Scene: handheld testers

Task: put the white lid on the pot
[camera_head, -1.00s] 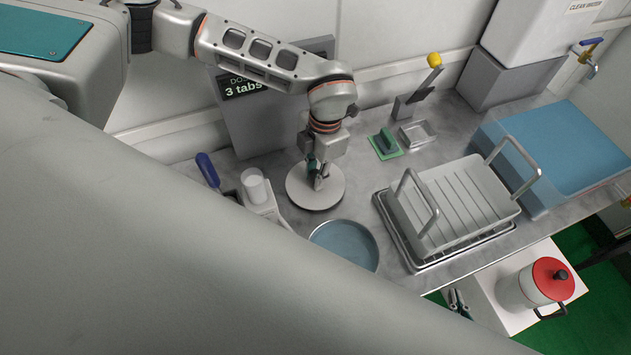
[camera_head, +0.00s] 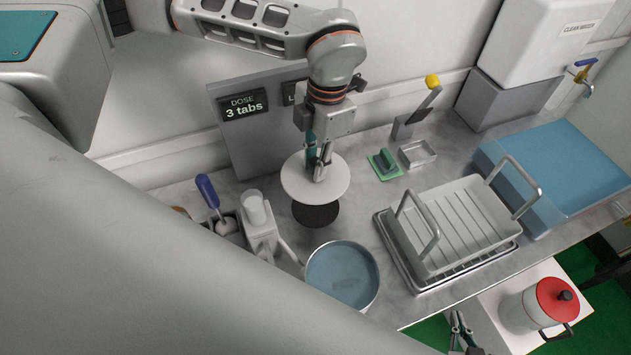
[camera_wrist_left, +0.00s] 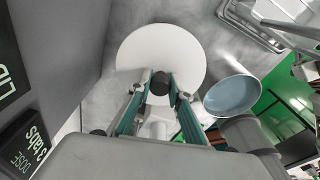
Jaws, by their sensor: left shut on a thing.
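The white lid (camera_head: 303,184) is a flat round disc held level above the counter. My left gripper (camera_head: 318,172) is shut on its dark knob, which shows between the fingers in the left wrist view (camera_wrist_left: 160,84). The pot (camera_head: 343,275) is round and open, with a grey rim and a blue inside. It stands on the counter in front and to the right of the lid, and it shows at right in the left wrist view (camera_wrist_left: 232,96). My right gripper (camera_head: 463,330) is partly visible at the bottom edge, away from the pot; its opening is unclear.
A dark round patch (camera_head: 316,214) lies below the lid. A white dispenser (camera_head: 258,222) and a blue-handled brush (camera_head: 208,192) stand left of the pot. A dish rack (camera_head: 455,225) stands to its right. A red-lidded jug (camera_head: 535,308) sits on a lower white surface.

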